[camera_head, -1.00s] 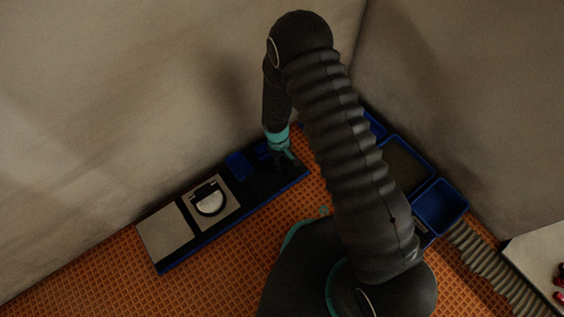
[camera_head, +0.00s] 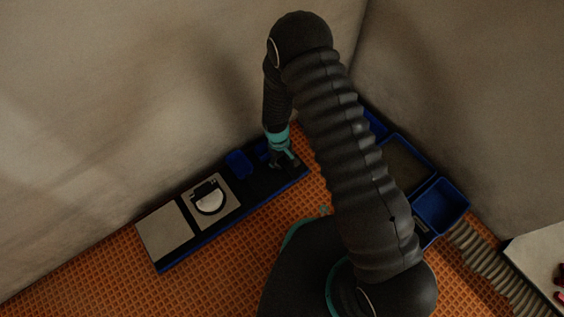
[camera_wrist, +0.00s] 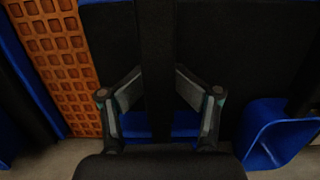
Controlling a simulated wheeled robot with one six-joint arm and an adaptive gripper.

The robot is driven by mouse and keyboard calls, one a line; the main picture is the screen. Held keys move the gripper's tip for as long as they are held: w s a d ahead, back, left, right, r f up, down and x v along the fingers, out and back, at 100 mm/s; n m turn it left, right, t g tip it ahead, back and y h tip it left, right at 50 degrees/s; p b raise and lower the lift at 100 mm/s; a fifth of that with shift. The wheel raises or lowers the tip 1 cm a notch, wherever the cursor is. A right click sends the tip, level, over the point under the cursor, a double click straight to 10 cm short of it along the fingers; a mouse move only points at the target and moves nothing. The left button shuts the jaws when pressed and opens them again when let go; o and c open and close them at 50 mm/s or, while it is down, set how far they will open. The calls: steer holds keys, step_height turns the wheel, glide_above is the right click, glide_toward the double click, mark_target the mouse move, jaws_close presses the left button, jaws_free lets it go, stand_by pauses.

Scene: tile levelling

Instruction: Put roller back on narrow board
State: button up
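The narrow board (camera_head: 256,195) is a long black strip with a blue edge, lying along the foot of the wall. My gripper (camera_head: 283,158) is low over its right end in the head view. In the wrist view my gripper (camera_wrist: 160,75) has its two fingertips close against both sides of a long dark bar, which looks like the roller (camera_wrist: 158,40). The bar runs from the top edge down between the fingers. Dark on dark hides the roller's ends, and I cannot tell whether it touches the board.
Two grey tiles (camera_head: 165,234) sit on the board's left part, one under a round white-and-black tool (camera_head: 209,197). A blue bin (camera_head: 238,164) stands behind the board; it also shows in the wrist view (camera_wrist: 270,130). More blue trays (camera_head: 440,205) line the right wall. Orange grid floor (camera_head: 220,270) is clear in front.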

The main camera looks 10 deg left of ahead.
steer(key=r, duration=0.4)
steer(key=a+r, duration=0.1)
steer(key=r, duration=0.3)
steer(key=w+r, duration=0.1)
steer(key=r, duration=0.3)
steer(key=shift+w+a, duration=0.1)
steer(key=shift+a, duration=0.1)
